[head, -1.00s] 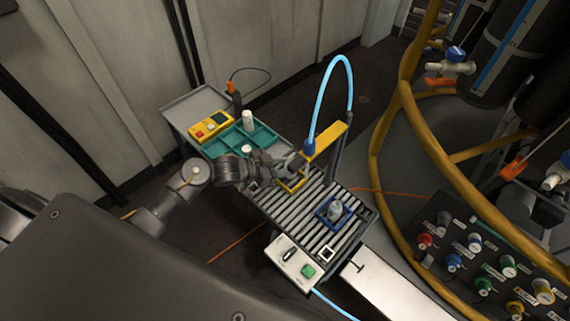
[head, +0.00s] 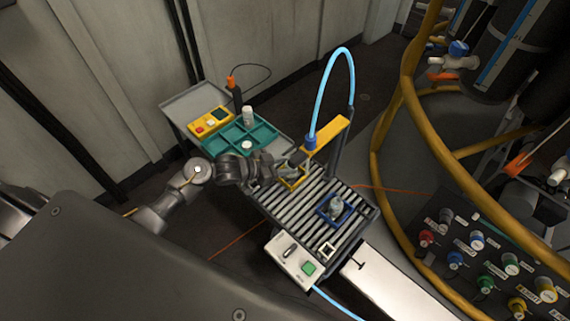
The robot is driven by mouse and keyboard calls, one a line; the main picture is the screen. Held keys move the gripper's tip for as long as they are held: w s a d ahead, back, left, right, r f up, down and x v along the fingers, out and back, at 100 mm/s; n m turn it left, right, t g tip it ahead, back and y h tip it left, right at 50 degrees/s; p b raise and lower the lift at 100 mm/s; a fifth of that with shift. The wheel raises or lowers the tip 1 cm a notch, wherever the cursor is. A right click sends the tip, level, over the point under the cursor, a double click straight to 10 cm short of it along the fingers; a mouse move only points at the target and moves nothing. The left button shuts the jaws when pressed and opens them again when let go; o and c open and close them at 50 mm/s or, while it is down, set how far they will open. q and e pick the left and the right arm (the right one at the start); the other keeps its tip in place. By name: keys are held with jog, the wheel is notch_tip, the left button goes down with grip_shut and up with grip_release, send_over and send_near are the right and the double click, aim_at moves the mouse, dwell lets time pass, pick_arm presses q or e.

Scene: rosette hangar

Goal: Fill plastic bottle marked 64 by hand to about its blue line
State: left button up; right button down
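A small translucent bottle (head: 337,205) stands in a blue square frame (head: 331,221) on the roller deck; its marking and any line are too small to read. A blue filling nozzle (head: 311,142) on a light-blue hose sits over a yellow square frame (head: 293,183). My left gripper (head: 294,163) reaches in from the left to the yellow frame, below the nozzle. Its fingers are small and dark, and I cannot tell whether they are open or hold anything. A control box with a green button (head: 309,268) and a lever (head: 290,251) is at the deck's front. My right gripper is out of view.
A teal tray (head: 262,146) with a white bottle (head: 247,116) and a white round piece (head: 246,145) lies behind my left arm. A yellow device (head: 211,123) lies beside it. A yellow railing (head: 377,140) and a valve panel (head: 490,262) bound the right side.

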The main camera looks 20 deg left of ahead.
pick_arm(q)
jog(key=shift+f, duration=0.25)
dwell(0.3)
jog(key=shift+f, duration=0.7)
dwell(0.6)
jog(key=o, duration=1)
jog(key=shift+o, duration=0.5)
jog(key=o, duration=0.5)
